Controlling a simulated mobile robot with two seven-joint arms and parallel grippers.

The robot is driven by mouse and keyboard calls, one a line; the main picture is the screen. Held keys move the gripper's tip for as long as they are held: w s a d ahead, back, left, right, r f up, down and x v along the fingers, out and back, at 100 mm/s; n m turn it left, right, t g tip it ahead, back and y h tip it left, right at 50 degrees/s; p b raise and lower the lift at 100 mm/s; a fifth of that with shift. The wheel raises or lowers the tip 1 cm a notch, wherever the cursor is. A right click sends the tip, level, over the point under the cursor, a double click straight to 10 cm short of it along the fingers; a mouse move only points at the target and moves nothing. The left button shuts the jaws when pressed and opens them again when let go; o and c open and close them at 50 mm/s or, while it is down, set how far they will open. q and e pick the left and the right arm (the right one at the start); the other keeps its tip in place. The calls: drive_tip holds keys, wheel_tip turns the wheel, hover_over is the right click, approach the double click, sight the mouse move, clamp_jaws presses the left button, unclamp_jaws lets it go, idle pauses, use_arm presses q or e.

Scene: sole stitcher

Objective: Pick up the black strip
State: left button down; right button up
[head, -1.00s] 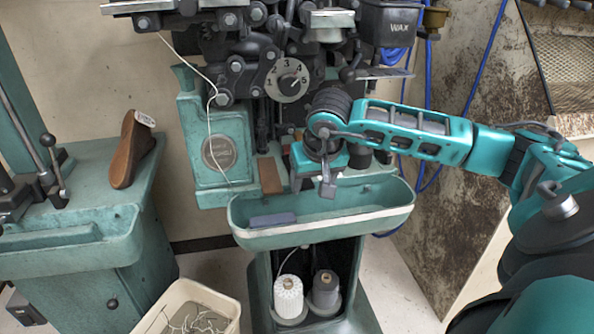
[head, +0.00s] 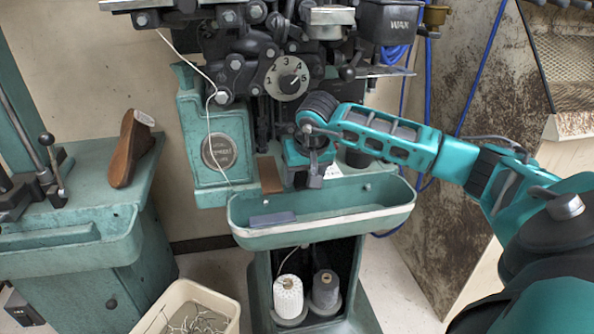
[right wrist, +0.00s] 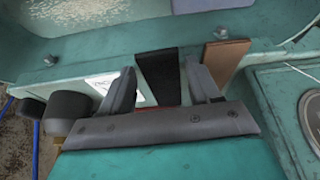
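The black strip (right wrist: 158,72) shows in the right wrist view, lying over the machine's green ledge beside the brown strip (right wrist: 224,62). My right gripper (right wrist: 163,82) is open, with one finger on each side of the black strip in that view. I cannot tell whether the fingers touch it. In the head view my right gripper (head: 309,180) is over the ledge above the green trough, just right of the brown strip (head: 270,174), and hides the black strip. My left gripper is not in view.
The green trough (head: 375,216) holds a grey-blue block (head: 272,219). Above is the stitching machine with its numbered dial (head: 288,77). A brown shoe form (head: 130,148) stands on the left bench. A bin (head: 188,290) with thread scraps is below.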

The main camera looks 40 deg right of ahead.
drive_tip(key=c, duration=0.8)
